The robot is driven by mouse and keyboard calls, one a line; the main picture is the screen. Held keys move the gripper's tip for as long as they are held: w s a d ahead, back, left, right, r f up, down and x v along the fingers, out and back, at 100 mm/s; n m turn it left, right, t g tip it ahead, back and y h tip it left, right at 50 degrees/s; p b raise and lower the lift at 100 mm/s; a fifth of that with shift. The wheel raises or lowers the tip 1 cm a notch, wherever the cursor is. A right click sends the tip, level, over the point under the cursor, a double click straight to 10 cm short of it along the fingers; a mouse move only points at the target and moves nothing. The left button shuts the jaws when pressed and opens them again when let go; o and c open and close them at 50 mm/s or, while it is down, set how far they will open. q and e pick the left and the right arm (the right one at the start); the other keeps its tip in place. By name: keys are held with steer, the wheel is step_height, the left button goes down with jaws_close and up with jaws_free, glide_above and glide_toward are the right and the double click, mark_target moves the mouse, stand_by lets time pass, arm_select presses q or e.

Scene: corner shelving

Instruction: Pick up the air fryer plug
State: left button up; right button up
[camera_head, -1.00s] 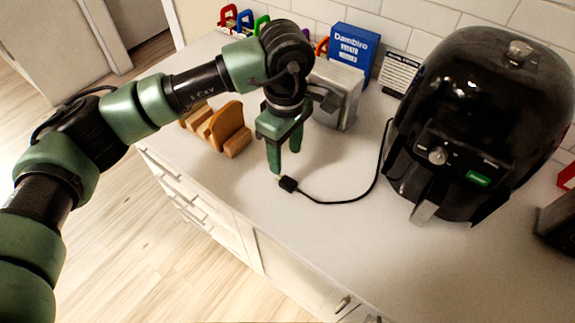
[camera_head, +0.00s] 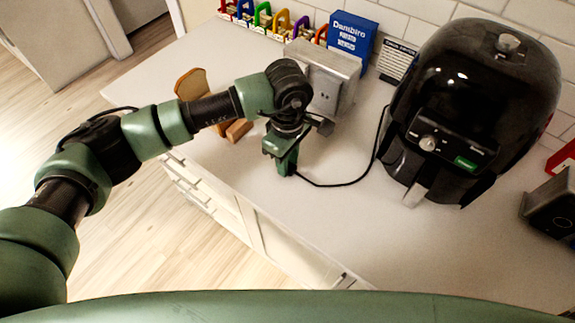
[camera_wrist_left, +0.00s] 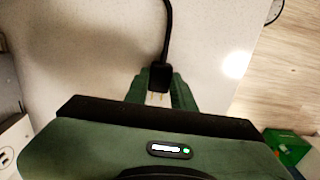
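The black air fryer plug (camera_wrist_left: 160,77) is between the two green fingertips of my left gripper (camera_wrist_left: 159,88) in the left wrist view, with green touching both its sides and its pale prongs pointing back toward the palm. In the head view my left gripper (camera_head: 287,166) points down at the white counter, fingers close together, hiding the plug. The black cord (camera_head: 345,184) runs from there to the black air fryer (camera_head: 480,105) on the right. The cord also shows in the left wrist view (camera_wrist_left: 169,25). My right gripper is in neither view.
A grey metal box (camera_head: 335,72) with sockets stands just behind my left gripper. A bread slice (camera_head: 190,84) and wooden holder (camera_head: 238,130) are to the left, partly behind my arm. A blue box (camera_head: 352,40) stands against the tiled wall. The front counter (camera_head: 330,220) is clear.

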arm_select(q)
jaws_close()
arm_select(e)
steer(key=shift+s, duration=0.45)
